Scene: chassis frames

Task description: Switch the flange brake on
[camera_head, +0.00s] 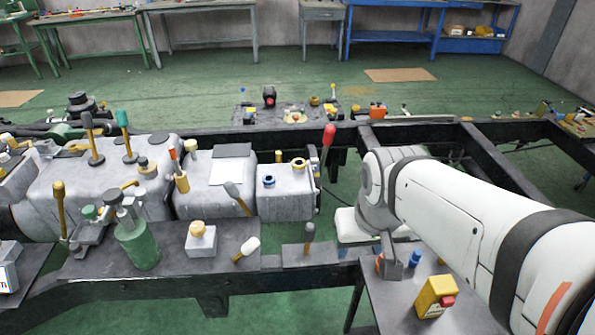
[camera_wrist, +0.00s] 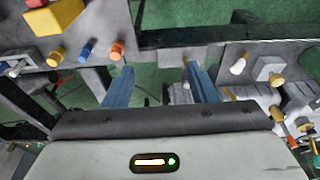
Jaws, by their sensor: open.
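No label names the flange brake, so I cannot tell which control it is. Several levers stand on the frame: a red-knobbed lever (camera_head: 329,138), a white-tipped lever (camera_head: 247,248), a grey-tipped lever (camera_head: 236,196) and a short brown-and-grey lever (camera_head: 309,236) on a small plate. My gripper (camera_wrist: 161,85) is open, with two bluish fingers apart and nothing visibly held. In the head view my arm covers much of the right side.
A yellow box (camera_head: 436,297), a blue knob (camera_head: 414,258) and an orange knob (camera_head: 380,262) are on the right-hand plate. A green bottle (camera_head: 137,244) and a yellow-capped white block (camera_head: 201,240) stand to the left. Dark frame rails (camera_head: 430,124) run behind.

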